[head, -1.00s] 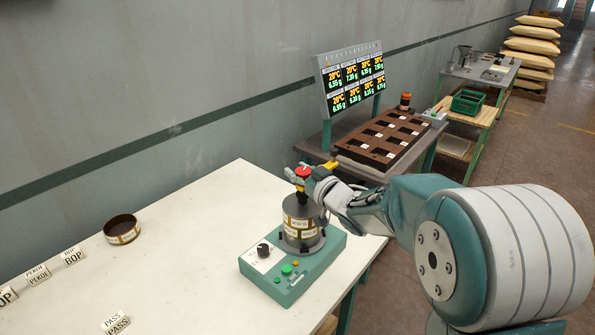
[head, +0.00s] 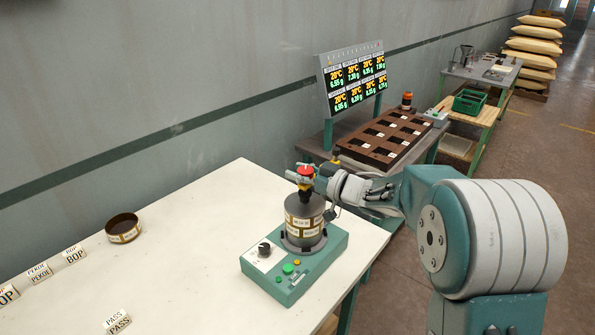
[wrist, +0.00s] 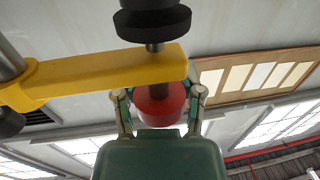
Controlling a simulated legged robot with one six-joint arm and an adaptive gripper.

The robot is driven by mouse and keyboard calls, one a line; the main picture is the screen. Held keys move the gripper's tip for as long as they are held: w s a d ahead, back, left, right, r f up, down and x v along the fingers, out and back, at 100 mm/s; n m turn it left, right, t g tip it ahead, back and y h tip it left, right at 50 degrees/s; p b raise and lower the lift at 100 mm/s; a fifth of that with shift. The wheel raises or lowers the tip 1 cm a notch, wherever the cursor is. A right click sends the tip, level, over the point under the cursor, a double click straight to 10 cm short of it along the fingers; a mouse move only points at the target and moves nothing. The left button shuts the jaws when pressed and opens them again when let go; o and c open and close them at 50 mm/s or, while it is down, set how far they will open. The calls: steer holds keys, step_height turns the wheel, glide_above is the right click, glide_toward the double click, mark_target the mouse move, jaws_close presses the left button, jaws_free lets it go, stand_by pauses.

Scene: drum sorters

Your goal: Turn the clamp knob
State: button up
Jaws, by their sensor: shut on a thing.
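The red clamp knob (head: 305,170) sits at the top of the clamp, above the dark drum (head: 304,209) on the green sorter base (head: 320,263). My gripper (head: 308,176) reaches it from the right and is shut on it. In the wrist view the red knob (wrist: 161,105) is between my two fingers (wrist: 159,104). The yellow clamp arm (wrist: 105,76) crosses there, with a dark round foot (wrist: 152,20) on the knob's spindle. In the head view my gripper partly hides the clamp arm.
The base carries a black dial (head: 264,249) and a green button (head: 288,268). A round brown dish (head: 123,229) and label signs (head: 73,254) stand on the white table (head: 185,240). Behind are a brown slotted tray (head: 386,138) and a display panel (head: 352,82).

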steer(key=shift+s+n+g+y, duration=0.1)
steer(key=shift+n+g+y, duration=0.4)
steer(key=shift+n+g, duration=0.55)
steer(key=shift+s+n+g+y, duration=0.1)
steer(key=shift+n+g+y, duration=0.45)
steer(key=shift+g, duration=0.9)
steer(key=shift+n+g, duration=0.4)
steer(key=shift+s+n+g, duration=0.2)
steer(key=shift+n+g, duration=0.85)
steer(key=shift+g, duration=0.6)
steer(key=shift+s+n+g, duration=0.15)
steer(key=shift+n+g, duration=0.9)
steer(key=shift+g, duration=0.6)
steer(key=o, duration=1)
steer(key=shift+c, duration=0.2)
steer(key=shift+d, duration=0.1)
steer(key=w+d, duration=0.2)
steer(key=d, duration=0.9)
steer(key=shift+w+d, duration=0.25)
steer(key=shift+d, duration=0.15)
